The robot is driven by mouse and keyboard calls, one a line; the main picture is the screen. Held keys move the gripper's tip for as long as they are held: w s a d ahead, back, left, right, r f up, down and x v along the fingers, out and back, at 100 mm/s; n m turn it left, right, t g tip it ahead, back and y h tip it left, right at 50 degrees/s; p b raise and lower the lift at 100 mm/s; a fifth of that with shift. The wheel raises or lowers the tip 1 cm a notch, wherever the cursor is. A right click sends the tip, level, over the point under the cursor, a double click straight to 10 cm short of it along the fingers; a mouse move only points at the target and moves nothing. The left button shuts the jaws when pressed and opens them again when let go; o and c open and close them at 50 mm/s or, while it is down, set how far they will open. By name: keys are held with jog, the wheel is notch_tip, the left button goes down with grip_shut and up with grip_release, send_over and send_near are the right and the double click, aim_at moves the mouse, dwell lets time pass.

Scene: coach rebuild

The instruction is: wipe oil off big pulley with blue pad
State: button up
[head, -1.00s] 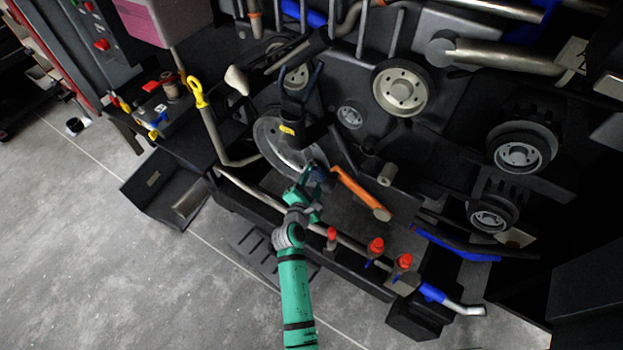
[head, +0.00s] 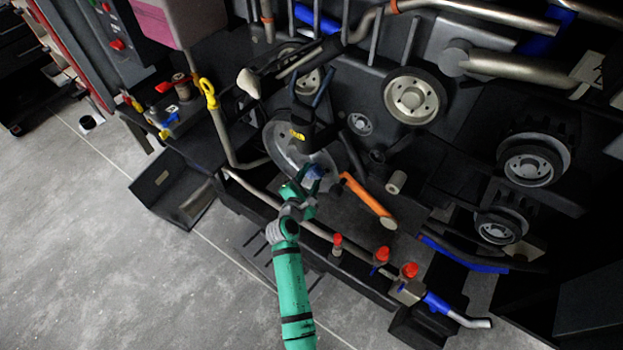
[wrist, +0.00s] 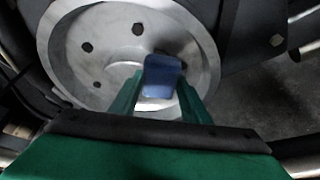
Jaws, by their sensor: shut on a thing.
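The big pulley (head: 283,147) is a large grey metal disc at the middle left of the engine in the head view. In the wrist view the pulley (wrist: 85,62) fills the upper left, with a raised rim and several bolt holes. My gripper (wrist: 157,98) is shut on the blue pad (wrist: 162,78), which lies in front of the pulley's lower right face. A dark smear (wrist: 178,45) shows on the pulley just above the pad. I cannot tell whether the pad touches the metal. In the head view the pad (head: 316,171) is small at the pulley's lower right edge.
An orange-handled bar (head: 367,200) lies right of my gripper. A pipe and several red-capped fittings (head: 381,254) run along the front. A yellow-topped dipstick (head: 208,92) stands left of the pulley. A black bracket with a yellow label (head: 297,134) crosses the pulley. Open floor (head: 100,260) is at left.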

aim_at(323, 175)
jog(key=shift+d+r, duration=0.35)
jog(key=shift+r, duration=0.55)
jog(key=shift+s+d+f, duration=0.2)
jog(key=shift+s+d, duration=1.1)
jog(key=shift+d, duration=0.15)
jog(key=shift+w+a, duration=0.15)
jog(key=shift+w+a, duration=0.5)
jog(key=shift+a, duration=0.35)
jog(key=shift+w+a, duration=0.5)
jog(key=shift+a, duration=0.3)
jog(key=s+a, duration=0.3)
jog(key=s, duration=0.2)
jog(key=shift+a, duration=0.25)
